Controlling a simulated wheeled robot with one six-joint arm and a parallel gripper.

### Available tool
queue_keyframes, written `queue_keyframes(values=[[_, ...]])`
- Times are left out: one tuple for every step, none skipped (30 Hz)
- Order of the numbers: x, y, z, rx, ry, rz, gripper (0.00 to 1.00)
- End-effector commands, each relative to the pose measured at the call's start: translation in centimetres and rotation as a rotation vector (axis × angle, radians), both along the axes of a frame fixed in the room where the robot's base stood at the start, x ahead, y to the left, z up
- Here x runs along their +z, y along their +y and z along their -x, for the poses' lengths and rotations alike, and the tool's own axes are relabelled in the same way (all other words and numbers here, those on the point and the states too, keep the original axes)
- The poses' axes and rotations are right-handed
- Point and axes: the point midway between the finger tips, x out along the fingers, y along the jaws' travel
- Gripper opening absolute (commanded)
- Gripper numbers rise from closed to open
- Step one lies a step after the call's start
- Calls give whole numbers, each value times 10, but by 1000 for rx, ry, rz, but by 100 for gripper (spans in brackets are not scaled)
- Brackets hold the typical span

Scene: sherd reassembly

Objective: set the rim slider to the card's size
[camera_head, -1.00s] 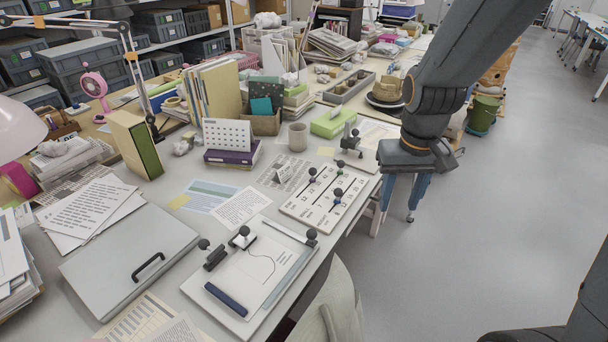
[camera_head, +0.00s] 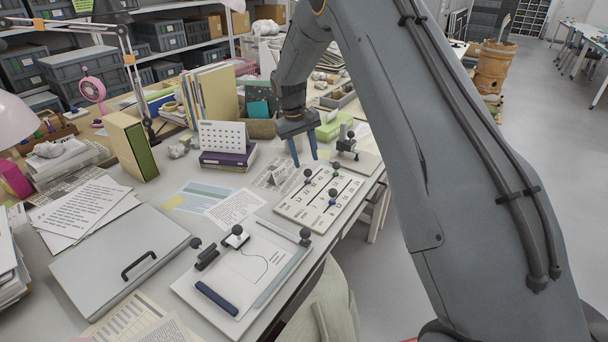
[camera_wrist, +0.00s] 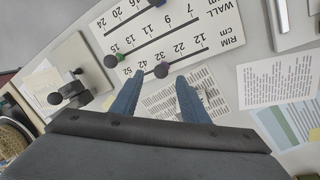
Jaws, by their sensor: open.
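The slider board (camera_head: 292,209) is white, with printed number rows and dark slots; the wrist view shows the board (camera_wrist: 226,25) with RIM and WALL labels. The rim slider (camera_wrist: 161,70) has a dark ball knob with a purplish base, beside the rim numbers around 32 to 42. Its knob also shows in the head view (camera_head: 308,173). My gripper (camera_head: 305,161) points down, open and empty, near the board's back end. In the wrist view the gripper's blue fingertips (camera_wrist: 161,76) appear either side of the rim knob; their height above it is unclear.
Two other ball-knob sliders sit on the board, one (camera_wrist: 110,61) close to the left finger. A dark clamp-like stand (camera_head: 347,145) is right of the gripper. A drawing board (camera_head: 185,290) lies in front.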

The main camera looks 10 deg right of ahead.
Motion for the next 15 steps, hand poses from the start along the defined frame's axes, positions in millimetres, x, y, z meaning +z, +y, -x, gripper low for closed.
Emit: queue_keyframes(values=[[-5, 0, 1, 1, 2, 0, 41], [-8, 0, 1, 1, 3, 1, 41], [-13, -1, 1, 2, 3, 1, 41], [-17, -1, 1, 2, 3, 1, 41], [-22, -2, 1, 2, 4, 0, 41], [-29, -3, 1, 2, 5, 0, 41], [-33, -4, 1, 2, 4, 0, 41], [-38, -5, 0, 2, 2, -1, 41], [-44, -6, 0, 1, 3, 0, 41], [-47, -7, 0, 2, 2, -1, 41], [-51, -8, 0, 1, 2, -1, 41], [-56, -9, -1, 1, 1, -1, 41], [-60, -10, -1, 1, 1, -1, 41], [-62, -11, -1, 1, 1, -1, 41], [-66, -12, -1, 1, 1, -1, 41]])
